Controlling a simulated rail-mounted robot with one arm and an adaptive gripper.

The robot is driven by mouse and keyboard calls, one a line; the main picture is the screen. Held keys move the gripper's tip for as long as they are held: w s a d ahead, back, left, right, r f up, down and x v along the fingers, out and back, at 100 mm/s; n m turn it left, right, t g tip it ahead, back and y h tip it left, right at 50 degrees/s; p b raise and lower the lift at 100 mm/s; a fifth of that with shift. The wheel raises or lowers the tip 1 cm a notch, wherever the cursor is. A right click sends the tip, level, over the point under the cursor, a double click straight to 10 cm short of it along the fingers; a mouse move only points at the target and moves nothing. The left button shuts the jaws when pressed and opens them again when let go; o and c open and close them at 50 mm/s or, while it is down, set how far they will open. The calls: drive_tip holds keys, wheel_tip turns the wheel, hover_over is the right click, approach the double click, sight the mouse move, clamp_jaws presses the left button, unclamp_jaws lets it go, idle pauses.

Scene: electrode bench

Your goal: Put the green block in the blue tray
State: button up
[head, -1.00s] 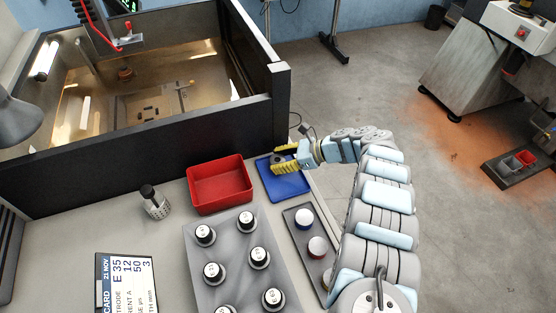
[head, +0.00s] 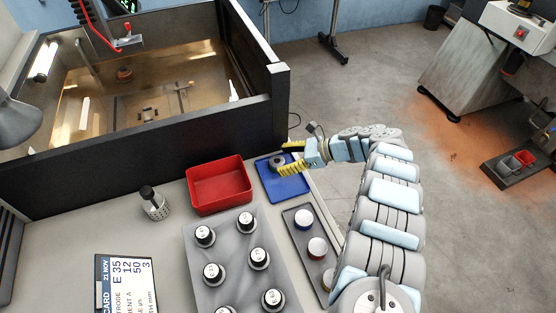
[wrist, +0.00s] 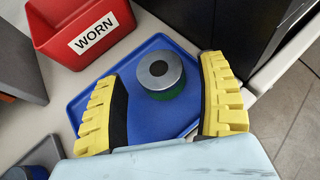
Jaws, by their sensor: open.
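The green block (wrist: 168,94) is a round piece with a green side and a grey metal top with a dark centre. It stands upright on the floor of the blue tray (wrist: 90,95), within its rim. My gripper (head: 283,158) reaches over the tray from the right. In the wrist view its yellow fingers (wrist: 158,70) are spread, with the block near the tips and visible gaps on both sides.
A red bin (head: 191,196) labelled WORN stands beside the tray. A grey rack (head: 236,262) holds several black-capped electrodes. A dark narrow tray (head: 311,267) holds round pieces in front. The black machine wall (head: 140,152) rises behind. The bench edge lies close right of the tray.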

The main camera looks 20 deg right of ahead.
drive_tip(key=v, duration=0.9)
drive_tip(key=shift+s+d, duration=0.2)
drive_tip(key=shift+d, duration=0.05)
drive_tip(key=shift+r, duration=0.15)
